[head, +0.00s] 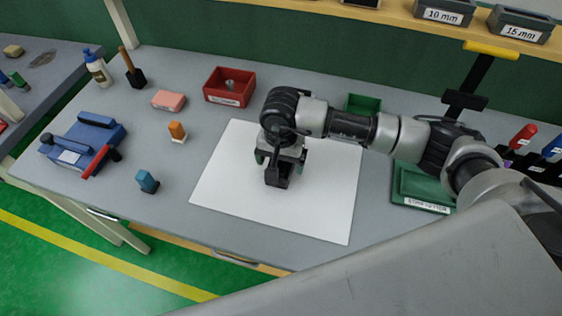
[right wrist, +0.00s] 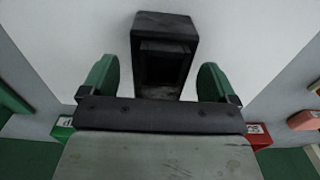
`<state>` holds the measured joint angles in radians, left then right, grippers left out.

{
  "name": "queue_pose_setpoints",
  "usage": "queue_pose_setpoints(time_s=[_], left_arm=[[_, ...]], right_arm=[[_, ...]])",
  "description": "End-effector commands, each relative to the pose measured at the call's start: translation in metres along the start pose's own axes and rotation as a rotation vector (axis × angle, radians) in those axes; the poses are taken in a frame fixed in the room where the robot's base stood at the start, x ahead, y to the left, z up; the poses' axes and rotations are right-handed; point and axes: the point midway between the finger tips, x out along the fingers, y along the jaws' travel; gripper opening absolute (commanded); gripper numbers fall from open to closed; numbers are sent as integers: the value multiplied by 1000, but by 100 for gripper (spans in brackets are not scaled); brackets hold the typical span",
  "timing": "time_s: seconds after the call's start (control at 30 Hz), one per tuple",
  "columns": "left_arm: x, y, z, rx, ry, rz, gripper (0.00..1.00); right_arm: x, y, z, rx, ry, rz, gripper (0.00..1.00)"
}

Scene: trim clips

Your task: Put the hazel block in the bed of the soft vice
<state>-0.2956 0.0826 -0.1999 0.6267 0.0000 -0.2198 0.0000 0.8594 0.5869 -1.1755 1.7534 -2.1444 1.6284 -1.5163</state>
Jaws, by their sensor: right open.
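The blue vice (head: 97,130), with a red handle, stands at the left of the bench; I take it for the soft vice. I cannot tell for sure which block is hazel; a small orange-brown block (head: 177,129) with a pale base stands right of the vice. My right gripper (head: 279,160) is over the white sheet, pointing down. In the right wrist view its green fingers (right wrist: 157,80) are apart. A dark box-like piece (right wrist: 163,30) with a recess shows beyond and between them; whether they touch it is unclear. My left gripper is out of view.
A teal block (head: 147,181), a pink block (head: 169,100) and a red bin (head: 229,86) stand around the left half. The white sheet (head: 225,180) lies mid-bench. A green tray (head: 420,187) is at the right. A bottle (head: 97,67) stands at the back left.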

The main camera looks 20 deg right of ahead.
Motion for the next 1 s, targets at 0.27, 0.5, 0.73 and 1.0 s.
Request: queue_pose_setpoints(time_s=[0.27,0.5,0.73,1.0], left_arm=[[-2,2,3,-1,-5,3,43],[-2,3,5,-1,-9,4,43],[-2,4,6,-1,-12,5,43],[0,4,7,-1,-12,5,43]], right_arm=[[8,0,0,-1,0,0,89],[8,0,0,-1,0,0,59],[7,0,0,0,1,-1,28],[4,0,0,-1,1,-2,28]])
